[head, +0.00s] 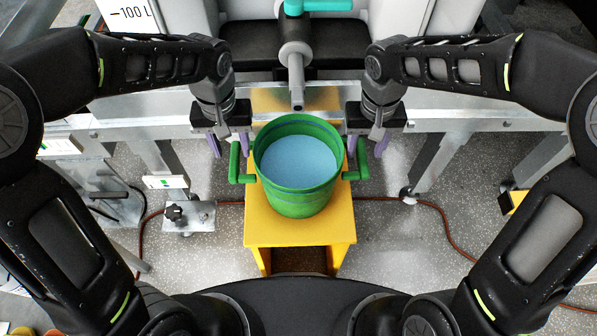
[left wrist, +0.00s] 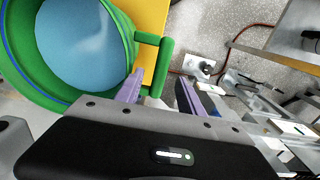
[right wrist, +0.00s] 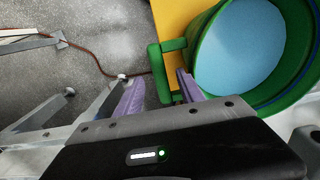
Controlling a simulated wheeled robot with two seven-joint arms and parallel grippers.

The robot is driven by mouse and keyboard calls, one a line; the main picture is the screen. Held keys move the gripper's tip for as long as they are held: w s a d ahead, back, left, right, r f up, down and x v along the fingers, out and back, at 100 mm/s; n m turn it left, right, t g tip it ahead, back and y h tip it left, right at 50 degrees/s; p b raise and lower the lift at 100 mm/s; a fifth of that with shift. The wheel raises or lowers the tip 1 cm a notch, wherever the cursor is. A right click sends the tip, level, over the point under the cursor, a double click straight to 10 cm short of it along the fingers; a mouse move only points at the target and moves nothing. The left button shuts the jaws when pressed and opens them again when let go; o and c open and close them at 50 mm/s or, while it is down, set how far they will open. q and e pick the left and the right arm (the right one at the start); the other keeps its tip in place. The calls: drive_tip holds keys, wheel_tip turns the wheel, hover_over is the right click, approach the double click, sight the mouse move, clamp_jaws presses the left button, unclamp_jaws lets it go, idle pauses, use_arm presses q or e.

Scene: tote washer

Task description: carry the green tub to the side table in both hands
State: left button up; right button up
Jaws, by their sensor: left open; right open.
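The green tub (head: 303,200) stands upright on a yellow stool (head: 300,232) and holds light blue liquid or a light blue inside. It has a green handle on its left side (head: 236,163) and one on its right side (head: 361,160). My left gripper (head: 228,145) is open near the left handle; in the left wrist view (left wrist: 158,92) the handle's end lies between its purple fingers. My right gripper (head: 367,145) is open near the right handle; in the right wrist view (right wrist: 160,92) that handle reaches between its fingers. I cannot tell whether the fingers touch the handles.
A grey spout (head: 296,85) with a teal handle hangs just behind the tub. A metal rail (head: 450,118) runs behind the stool. A clamp plate (head: 188,215) and a red-brown hose (head: 440,225) lie on the speckled floor. The side table cannot be made out.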

sight(235, 156)
use_arm(q)
wheel_tip(235, 156, down, 7)
drive_tip(key=shift+f, duration=0.15)
use_arm(e)
wheel_tip(235, 156, down, 7)
drive_tip(key=shift+f, duration=0.15)
use_arm(q)
clamp_jaws()
use_arm(e)
clamp_jaws()
idle(0.8)
use_arm(q)
drive_tip(key=shift+w+d+r, duration=0.1)
drive_tip(key=shift+w+r, duration=0.05)
drive_tip(key=shift+r, duration=0.1)
use_arm(e)
drive_tip(key=shift+w+r, duration=0.15)
drive_tip(key=shift+r, duration=0.1)
